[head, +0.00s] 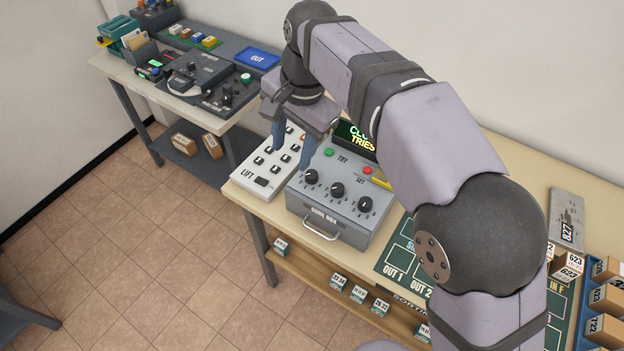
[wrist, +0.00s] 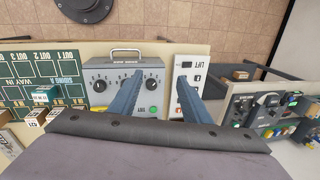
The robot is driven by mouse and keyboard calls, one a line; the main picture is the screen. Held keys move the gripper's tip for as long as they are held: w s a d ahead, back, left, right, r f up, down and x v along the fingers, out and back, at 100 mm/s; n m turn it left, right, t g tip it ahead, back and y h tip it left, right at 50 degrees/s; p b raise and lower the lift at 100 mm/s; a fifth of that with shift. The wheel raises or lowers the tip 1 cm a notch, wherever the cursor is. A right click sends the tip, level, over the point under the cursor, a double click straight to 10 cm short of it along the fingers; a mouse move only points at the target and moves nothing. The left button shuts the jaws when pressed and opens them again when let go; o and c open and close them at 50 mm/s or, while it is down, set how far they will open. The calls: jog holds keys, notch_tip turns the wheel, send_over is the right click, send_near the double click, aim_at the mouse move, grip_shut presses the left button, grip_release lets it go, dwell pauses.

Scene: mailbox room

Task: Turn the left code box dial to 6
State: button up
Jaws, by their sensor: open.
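The grey code box (head: 322,220) stands at the table's front edge with three black dials in a row. Its left dial (head: 311,176) is nearest the LIFT panel. In the wrist view the picture is turned round, and this dial (wrist: 152,86) shows just right of one finger's tip. My gripper (head: 291,158) is open and empty, fingers pointing down, above the box's left side and the LIFT panel. It also shows in the wrist view (wrist: 160,76). The middle dial (head: 337,189) is partly hidden by a finger in the wrist view. The pointer's number is too small to tell.
The white LIFT panel (head: 264,160) with small switches stands close left of the box. A green TRY button (head: 329,152) and a red button (head: 367,170) sit behind the dials. A dark display (head: 355,136) stands behind. A sorting mat (head: 398,258) lies right.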

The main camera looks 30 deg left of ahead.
aim_at(312, 174)
jog(key=w+d+f+n+t, duration=0.25)
jog(key=d+f+n, duration=0.25)
jog(key=f, duration=0.5)
jog(key=w+a+n, duration=0.2)
jog(key=w+a+n+t+y, duration=0.1)
jog(key=a+n, duration=0.1)
jog(key=shift+w+r, duration=0.1)
jog(key=shift+r, duration=0.3)
jog(key=shift+p+x, duration=1.45)
jog(key=shift+x, duration=2.15)
jog(key=shift+d, duration=0.1)
jog(key=c, duration=1)
